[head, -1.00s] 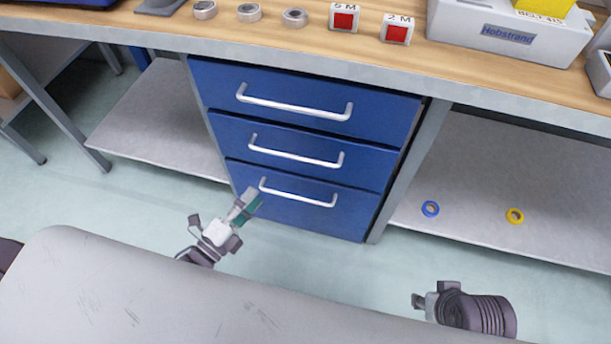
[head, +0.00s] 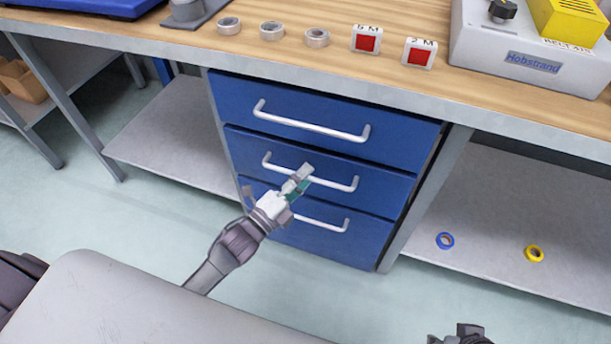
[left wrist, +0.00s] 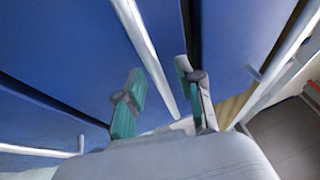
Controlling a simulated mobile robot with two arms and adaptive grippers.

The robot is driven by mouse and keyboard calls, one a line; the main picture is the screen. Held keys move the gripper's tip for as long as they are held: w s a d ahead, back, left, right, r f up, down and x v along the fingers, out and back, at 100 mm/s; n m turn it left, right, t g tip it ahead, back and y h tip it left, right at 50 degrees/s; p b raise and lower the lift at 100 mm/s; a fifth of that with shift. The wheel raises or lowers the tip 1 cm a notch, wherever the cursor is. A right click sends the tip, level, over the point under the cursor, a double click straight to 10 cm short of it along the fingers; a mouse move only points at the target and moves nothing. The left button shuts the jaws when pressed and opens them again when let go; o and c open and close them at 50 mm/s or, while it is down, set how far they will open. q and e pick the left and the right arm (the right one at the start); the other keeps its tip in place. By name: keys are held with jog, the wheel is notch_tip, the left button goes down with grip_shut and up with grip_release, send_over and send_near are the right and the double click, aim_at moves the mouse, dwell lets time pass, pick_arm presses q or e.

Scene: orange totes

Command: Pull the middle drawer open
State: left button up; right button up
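The middle drawer (head: 240,148) is a blue front with a silver bar handle (head: 340,184), between two similar drawers. It looks flush with them. My left gripper (head: 300,181) is in front of this handle, overlapping its middle in the head view. In the left wrist view, the two green-padded fingers of the gripper (left wrist: 160,100) are spread apart. The silver handle (left wrist: 142,42) runs through the gap between them. I cannot tell whether either finger touches it. My right gripper (head: 465,334) shows only partly at the bottom edge of the head view.
The top drawer (head: 400,135) and its handle are above, and the bottom drawer (head: 365,245) is below. The worktop (head: 200,38) overhangs the drawers. Open floor lies in front.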

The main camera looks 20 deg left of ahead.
pick_arm(q)
jog(key=shift+w+d, duration=0.15)
jog(key=shift+w, duration=0.2)
grip_shut()
